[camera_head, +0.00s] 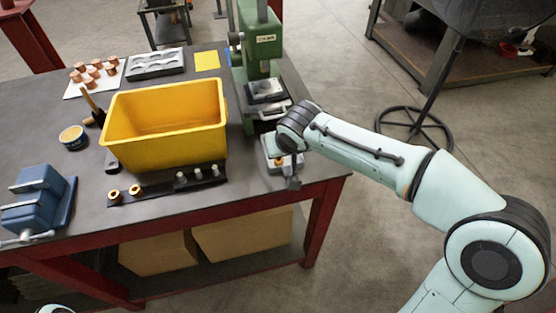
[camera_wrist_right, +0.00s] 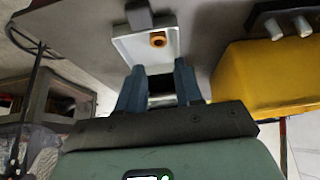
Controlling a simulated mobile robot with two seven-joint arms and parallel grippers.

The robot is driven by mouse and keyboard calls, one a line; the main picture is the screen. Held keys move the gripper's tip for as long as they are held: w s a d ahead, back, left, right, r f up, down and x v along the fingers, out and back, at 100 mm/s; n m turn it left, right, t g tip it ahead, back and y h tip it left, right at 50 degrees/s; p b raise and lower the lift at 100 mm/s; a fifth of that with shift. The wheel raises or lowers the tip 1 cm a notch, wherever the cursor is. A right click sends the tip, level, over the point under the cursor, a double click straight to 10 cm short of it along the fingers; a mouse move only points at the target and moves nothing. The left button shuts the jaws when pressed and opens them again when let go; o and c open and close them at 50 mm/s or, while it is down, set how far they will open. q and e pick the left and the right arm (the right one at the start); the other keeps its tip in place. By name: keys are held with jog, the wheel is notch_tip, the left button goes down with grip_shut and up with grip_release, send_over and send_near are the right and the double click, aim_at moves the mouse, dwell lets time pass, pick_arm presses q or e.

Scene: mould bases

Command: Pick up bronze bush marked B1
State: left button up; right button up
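Two bronze bushes stand on a dark rack (camera_head: 165,188) at the table's front edge, one at the left end (camera_head: 114,196) and one beside it (camera_head: 135,190). Another bronze bush (camera_wrist_right: 158,40) sits on a white tray (camera_wrist_right: 128,50) in the right wrist view. That tray shows in the head view (camera_head: 270,146), partly hidden by my right arm. No marking is legible on any bush. My right gripper (camera_wrist_right: 159,72) is open and empty, its fingers pointing at the tray, apart from the bush. My left gripper is not in view.
A yellow bin (camera_head: 165,155) stands mid-table, left of my right gripper. A green press (camera_head: 261,35) stands behind the tray. A blue vise (camera_head: 35,200) is at the left. Several copper pieces (camera_head: 95,72) lie at the back left.

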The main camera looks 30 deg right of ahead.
aim_at(278, 160)
jog(key=x, duration=0.7)
jog(key=shift+s+f, duration=0.25)
jog(key=shift+f, duration=0.05)
jog(key=shift+w+d+f, duration=0.1)
jog(key=shift+w+f, duration=0.2)
jog(key=shift+f, duration=0.15)
grip_shut()
